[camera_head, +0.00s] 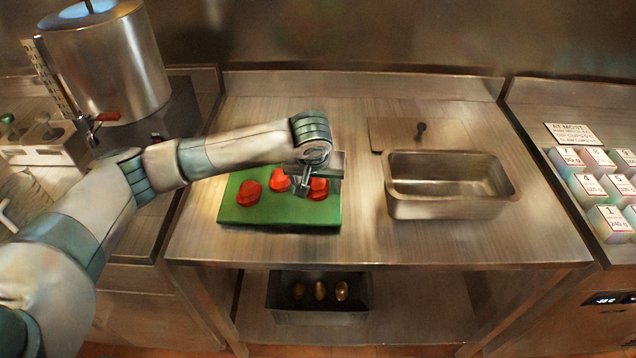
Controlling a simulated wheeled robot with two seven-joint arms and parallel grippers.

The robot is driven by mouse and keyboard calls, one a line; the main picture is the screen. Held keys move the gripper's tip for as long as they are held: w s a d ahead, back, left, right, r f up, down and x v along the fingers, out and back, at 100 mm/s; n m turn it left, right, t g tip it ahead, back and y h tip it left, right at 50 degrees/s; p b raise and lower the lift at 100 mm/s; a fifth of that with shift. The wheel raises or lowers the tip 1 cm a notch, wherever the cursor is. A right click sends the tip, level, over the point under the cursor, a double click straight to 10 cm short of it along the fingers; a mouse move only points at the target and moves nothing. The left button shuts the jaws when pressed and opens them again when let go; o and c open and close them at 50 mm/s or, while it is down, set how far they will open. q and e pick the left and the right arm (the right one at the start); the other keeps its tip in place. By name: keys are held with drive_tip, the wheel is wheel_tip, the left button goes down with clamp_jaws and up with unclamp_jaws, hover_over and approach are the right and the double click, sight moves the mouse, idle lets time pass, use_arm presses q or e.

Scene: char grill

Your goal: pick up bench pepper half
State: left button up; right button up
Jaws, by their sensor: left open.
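Three red pepper halves lie in a row on a green cutting board (262,215) on the steel bench. The left pepper half (249,192) is in full view. The middle pepper half (279,181) lies just left of my gripper. The right pepper half (319,189) is partly hidden by the gripper. My left gripper (304,187) is open and points down over the board, between the middle and right halves. I cannot tell whether its fingers touch either one. My right gripper is not in view.
An empty steel pan (450,212) stands right of the board, with a flat lid (415,133) with a knob behind it. A dark bin (318,317) with brown oval items sits on the lower shelf. A large metal urn (105,60) stands at the left. Numbered blocks (595,185) stand at right.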

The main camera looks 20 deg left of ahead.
sight(319, 181)
use_arm(q)
drive_tip(key=shift+f, duration=0.1)
drive_tip(key=shift+c, duration=0.3)
drive_tip(key=c, duration=1.1)
drive_tip(key=shift+r, duration=0.2)
drive_tip(key=shift+r+b, duration=0.5)
drive_tip(key=shift+r, duration=0.1)
wheel_tip(319, 181, up, 2)
drive_tip(key=shift+w+r+b, duration=0.1)
drive_tip(key=shift+r+b, duration=0.15)
drive_tip(key=shift+b, duration=0.25)
drive_tip(key=shift+d+r+b, duration=0.55)
drive_tip(key=shift+d+r, duration=0.6)
drive_tip(key=shift+d, duration=0.8)
drive_tip(key=shift+d+r+b, duration=0.5)
drive_tip(key=shift+d+r, duration=0.7)
drive_tip(key=shift+d, duration=0.75)
drive_tip(key=shift+d+r+b, duration=0.55)
drive_tip(key=shift+d+r, duration=0.6)
drive_tip(key=shift+d, duration=0.8)
